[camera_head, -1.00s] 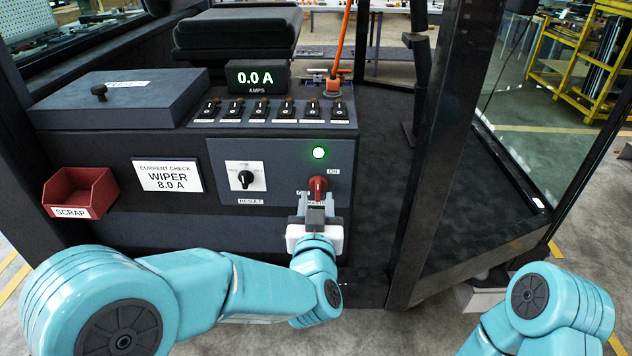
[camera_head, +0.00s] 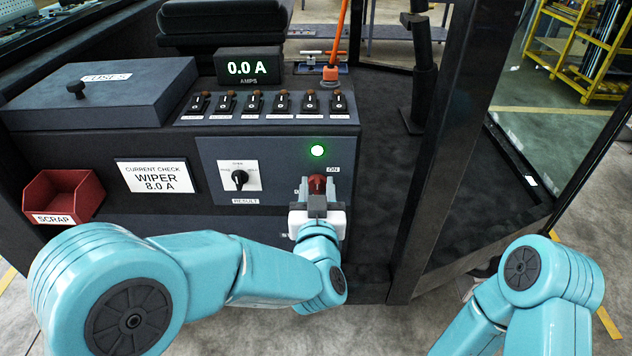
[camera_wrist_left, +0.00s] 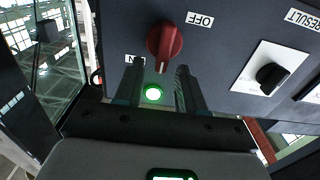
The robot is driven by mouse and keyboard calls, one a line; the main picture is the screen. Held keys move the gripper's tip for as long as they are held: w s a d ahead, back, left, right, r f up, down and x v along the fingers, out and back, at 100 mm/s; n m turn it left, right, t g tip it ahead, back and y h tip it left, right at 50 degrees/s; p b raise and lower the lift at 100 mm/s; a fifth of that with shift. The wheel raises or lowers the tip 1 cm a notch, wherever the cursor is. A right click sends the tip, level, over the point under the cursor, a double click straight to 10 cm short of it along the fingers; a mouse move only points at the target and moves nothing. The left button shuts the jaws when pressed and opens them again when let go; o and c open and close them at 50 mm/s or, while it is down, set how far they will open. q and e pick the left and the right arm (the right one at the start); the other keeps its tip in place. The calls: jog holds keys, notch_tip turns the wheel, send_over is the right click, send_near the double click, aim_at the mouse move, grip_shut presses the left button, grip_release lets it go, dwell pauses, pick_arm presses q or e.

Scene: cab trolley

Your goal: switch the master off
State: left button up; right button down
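The red master knob (camera_head: 317,184) is on the grey panel under a lit green lamp (camera_head: 317,151). The ON label (camera_head: 333,169) is at its upper right; the OFF label is mostly hidden by my gripper. In the left wrist view the knob (camera_wrist_left: 164,42) shows whole, its narrow end pointing down toward the lamp (camera_wrist_left: 153,94). My left gripper (camera_head: 317,201) is just in front of the knob. Its two fingers (camera_wrist_left: 160,72) are open, one on each side of the knob's narrow end, with gaps visible. My right arm shows at lower right, its gripper outside the view.
Left of the knob are the black RESULT selector (camera_head: 239,178) and a WIPER 8.0 A card (camera_head: 156,177). A row of switches (camera_head: 264,105) and a 0.0 A display (camera_head: 248,68) are above. A red scrap bin (camera_head: 64,196) hangs at left. A dark post (camera_head: 437,170) stands right.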

pick_arm(q)
jog(key=shift+w, duration=0.2)
jog(key=shift+s, duration=0.15)
jog(key=shift+c, duration=0.3)
grip_shut()
